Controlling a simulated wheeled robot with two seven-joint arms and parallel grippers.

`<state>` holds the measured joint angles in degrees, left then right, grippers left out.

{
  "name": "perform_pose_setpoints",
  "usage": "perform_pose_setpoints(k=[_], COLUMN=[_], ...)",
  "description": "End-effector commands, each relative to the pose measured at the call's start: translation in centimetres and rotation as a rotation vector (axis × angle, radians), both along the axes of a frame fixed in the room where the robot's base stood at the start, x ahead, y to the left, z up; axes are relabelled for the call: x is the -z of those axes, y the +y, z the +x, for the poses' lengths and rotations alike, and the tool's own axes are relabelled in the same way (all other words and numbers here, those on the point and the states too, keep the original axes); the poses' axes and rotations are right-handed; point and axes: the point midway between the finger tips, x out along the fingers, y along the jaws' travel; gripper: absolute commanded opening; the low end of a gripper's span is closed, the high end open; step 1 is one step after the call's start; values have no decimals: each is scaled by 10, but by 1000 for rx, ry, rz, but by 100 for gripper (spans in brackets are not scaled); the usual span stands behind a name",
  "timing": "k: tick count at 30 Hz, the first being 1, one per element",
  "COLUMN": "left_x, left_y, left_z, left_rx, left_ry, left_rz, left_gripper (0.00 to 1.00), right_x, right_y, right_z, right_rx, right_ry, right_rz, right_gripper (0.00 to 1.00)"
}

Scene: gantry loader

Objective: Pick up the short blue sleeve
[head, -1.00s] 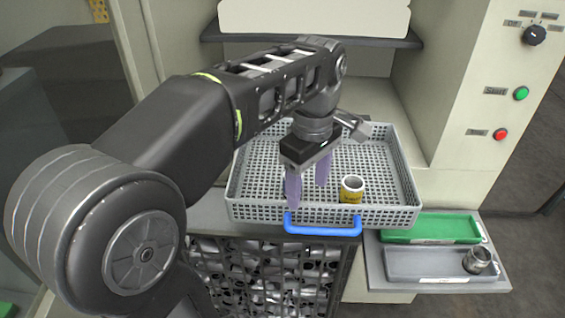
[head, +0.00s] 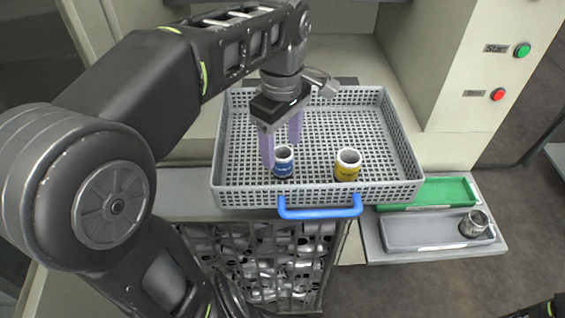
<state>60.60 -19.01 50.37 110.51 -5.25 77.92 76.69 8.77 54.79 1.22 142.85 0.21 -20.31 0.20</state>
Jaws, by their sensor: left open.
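The short blue sleeve (head: 283,164), with a pale metal rim, stands upright in the grey mesh basket (head: 340,194), in its front left part. My left gripper (head: 282,150) is over the basket, pointing down, with its two purple fingers apart. The nearer finger is just left of the blue sleeve and the other is behind it to the right. I cannot tell whether a finger touches it. A yellow-banded sleeve (head: 348,165) stands upright to the right in the same basket.
The basket has a blue handle (head: 320,212) at its front. At the right, a side shelf holds a green tray (head: 435,192) and a grey tray (head: 410,231) with a metal sleeve (head: 473,224) in it. The back and right of the basket are empty.

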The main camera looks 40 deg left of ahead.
Motion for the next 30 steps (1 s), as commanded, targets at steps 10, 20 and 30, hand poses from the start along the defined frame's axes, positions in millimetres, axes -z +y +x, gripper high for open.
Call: perform_pose_setpoints(k=[10,20,30], left_x=[3,46,53], left_y=[0,-2,-3], left_z=[0,0,0], left_rx=[-1,-1,0], left_ry=[0,2,-2], left_rz=[0,-2,-1], left_gripper=[63,63,63], right_x=[-2,-10,-10], right_y=[0,0,-1], right_z=[0,-1,-1], right_rx=[0,1,1], right_ry=[0,4,4], right_rz=[0,-2,-2], right_gripper=[25,25,25])
